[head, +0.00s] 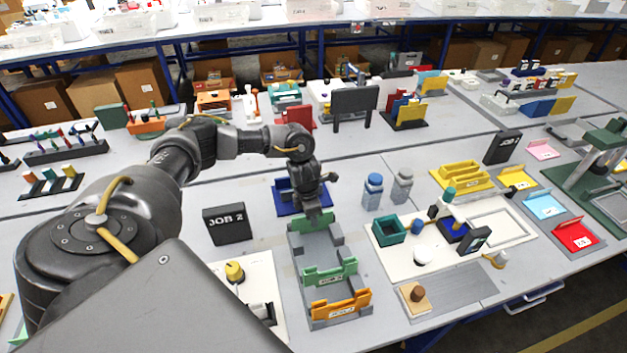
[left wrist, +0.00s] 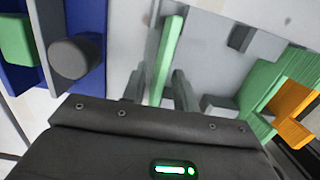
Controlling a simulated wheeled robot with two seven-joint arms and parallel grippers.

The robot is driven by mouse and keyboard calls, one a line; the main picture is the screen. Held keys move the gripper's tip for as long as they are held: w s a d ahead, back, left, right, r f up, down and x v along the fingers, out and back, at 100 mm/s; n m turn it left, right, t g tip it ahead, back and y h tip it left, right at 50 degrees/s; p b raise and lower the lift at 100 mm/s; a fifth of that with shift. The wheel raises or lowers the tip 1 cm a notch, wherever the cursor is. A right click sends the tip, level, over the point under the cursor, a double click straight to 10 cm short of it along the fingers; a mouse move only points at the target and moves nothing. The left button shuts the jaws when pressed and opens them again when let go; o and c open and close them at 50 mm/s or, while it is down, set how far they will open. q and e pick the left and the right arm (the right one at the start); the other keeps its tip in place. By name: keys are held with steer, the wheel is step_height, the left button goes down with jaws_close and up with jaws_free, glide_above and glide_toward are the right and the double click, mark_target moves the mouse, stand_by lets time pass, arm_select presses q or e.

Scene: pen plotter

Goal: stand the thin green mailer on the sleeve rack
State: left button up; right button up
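The thin green mailer (left wrist: 165,55) shows edge-on as a narrow pale green strip in the left wrist view. My left gripper (left wrist: 160,92) has one finger on each side of it, with a visible gap to each finger, so it looks open around the mailer. In the head view my left gripper (head: 313,207) points down over the far end of the grey sleeve rack (head: 312,240), hiding most of the mailer there. The mailer's lower edge is hidden, so I cannot tell how it rests. My right gripper is out of view.
A green labelled piece (head: 330,273) and an orange one (head: 341,303) stand at the rack's near end. A blue holder (head: 283,198) is just beyond the gripper. A black JOB 2 sign (head: 228,223) stands left; blue-capped bottle (head: 373,190) and grey bottle (head: 402,186) stand right.

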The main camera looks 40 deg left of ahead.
arm_select(q)
steer(key=shift+r, duration=0.5)
step_height(320, 180, up, 11)
steer(key=s+b, duration=0.1)
steer(key=shift+a+r, duration=0.15)
steer(key=shift+a, duration=0.25)
steer(key=shift+s, duration=0.1)
